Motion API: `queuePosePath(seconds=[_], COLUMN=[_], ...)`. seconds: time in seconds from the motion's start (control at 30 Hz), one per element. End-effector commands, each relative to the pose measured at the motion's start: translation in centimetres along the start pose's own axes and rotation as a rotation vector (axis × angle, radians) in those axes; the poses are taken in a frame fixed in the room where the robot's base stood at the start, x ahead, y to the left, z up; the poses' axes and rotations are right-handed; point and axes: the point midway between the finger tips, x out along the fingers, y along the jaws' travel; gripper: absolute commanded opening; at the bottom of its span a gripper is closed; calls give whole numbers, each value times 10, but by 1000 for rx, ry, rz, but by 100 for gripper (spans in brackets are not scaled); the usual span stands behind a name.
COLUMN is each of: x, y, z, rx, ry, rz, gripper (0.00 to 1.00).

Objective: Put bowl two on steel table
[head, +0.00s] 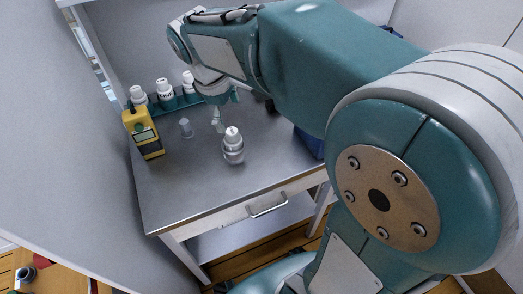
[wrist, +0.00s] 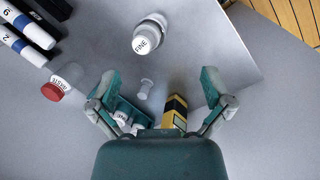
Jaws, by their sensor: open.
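The grey steel table (head: 190,190) has a drawer with a handle at its front; its top also fills much of the wrist view (wrist: 225,65). I cannot make out any bowl marked two in either view. My gripper (wrist: 157,85) is open and empty above the table, with its fingers spread wide. In the head view its fingers (head: 222,108) hang near the back of the table, partly hidden by my arm. A white bottle labelled FINE (wrist: 145,38) stands beyond the fingertips; it is near the table's middle in the head view (head: 233,150).
A green rack (head: 180,103) with white-capped bottles is behind. A blue item (head: 310,144) is at right. The wrist view shows a red-capped bottle (wrist: 58,87) and numbered cylinders (wrist: 28,28).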

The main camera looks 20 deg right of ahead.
Motion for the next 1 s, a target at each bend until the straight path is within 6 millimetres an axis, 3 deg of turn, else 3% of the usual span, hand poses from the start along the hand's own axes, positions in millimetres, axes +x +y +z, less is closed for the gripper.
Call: queuePosePath(seconds=[0.2, 0.5, 0.7, 1.0], x=[-18, -17, -11, -10], y=[-32, -78, -93, -94], z=[51, 103, 115, 116], rx=[314, 723, 859, 871], ry=[175, 408, 488, 493], rz=[23, 12, -2, -5], gripper=[100, 100, 100, 100])
